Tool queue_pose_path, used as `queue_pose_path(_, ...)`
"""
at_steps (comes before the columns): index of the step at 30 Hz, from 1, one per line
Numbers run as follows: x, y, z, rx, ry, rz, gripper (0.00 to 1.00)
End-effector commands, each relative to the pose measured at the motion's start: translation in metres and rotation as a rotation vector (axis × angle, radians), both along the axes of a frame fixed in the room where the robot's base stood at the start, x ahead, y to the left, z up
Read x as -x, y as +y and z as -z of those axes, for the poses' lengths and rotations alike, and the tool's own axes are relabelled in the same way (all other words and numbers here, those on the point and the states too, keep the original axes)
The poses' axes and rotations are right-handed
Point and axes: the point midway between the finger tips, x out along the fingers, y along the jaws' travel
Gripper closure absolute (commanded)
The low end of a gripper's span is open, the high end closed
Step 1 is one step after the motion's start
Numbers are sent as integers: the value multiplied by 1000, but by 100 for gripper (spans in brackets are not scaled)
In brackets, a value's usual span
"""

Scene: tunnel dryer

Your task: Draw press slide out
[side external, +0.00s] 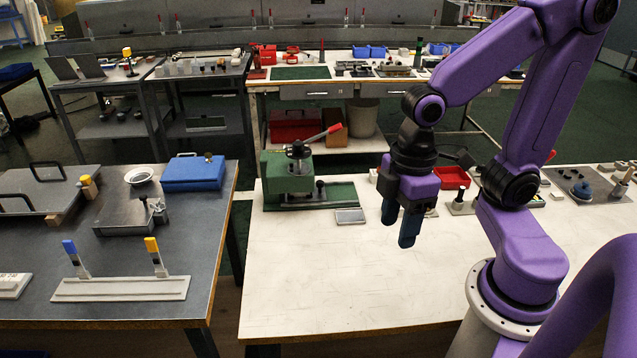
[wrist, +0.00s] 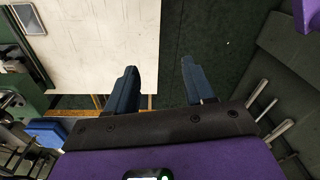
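A green press (side external: 285,178) with a red-handled lever (side external: 324,134) stands at the back left of the white table. A low green base plate (side external: 340,192) reaches right from its body, and a small upright black knob (side external: 320,186) stands there, apparently on the slide. I cannot tell how far the slide is pushed in. My gripper (side external: 399,232) hangs to the right of the press, above the table and apart from it. In the wrist view my gripper (wrist: 160,84) has its two fingers wide apart with nothing between them. Part of the press (wrist: 6,65) shows at the left edge.
A small grey tray (side external: 350,217) lies on the table just in front of the press. A red bin (side external: 452,177) and small parts stand behind my gripper. The front of the white table (side external: 350,290) is clear. A dark table (side external: 205,270) stands to the left across a gap.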

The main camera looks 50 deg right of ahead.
Motion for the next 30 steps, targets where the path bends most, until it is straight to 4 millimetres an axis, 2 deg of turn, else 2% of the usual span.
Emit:
queue_pose_path(1, -18, 3, 0, -13, 4, 37, 47)
queue_pose_path(4, -53, 4, 1, -47, 6, 92, 47)
queue_pose_path(8, -102, -3, 3, -90, -7, 163, 47)
queue_pose_path(14, -179, -39, 11, -148, -47, 282, 47)
queue_pose_path(20, -248, -103, 23, -188, -115, 402, 47)
queue_pose_path(24, -285, -165, 35, -200, -173, 489, 47)
queue_pose_path(30, -312, -247, 50, -197, -247, 585, 47)
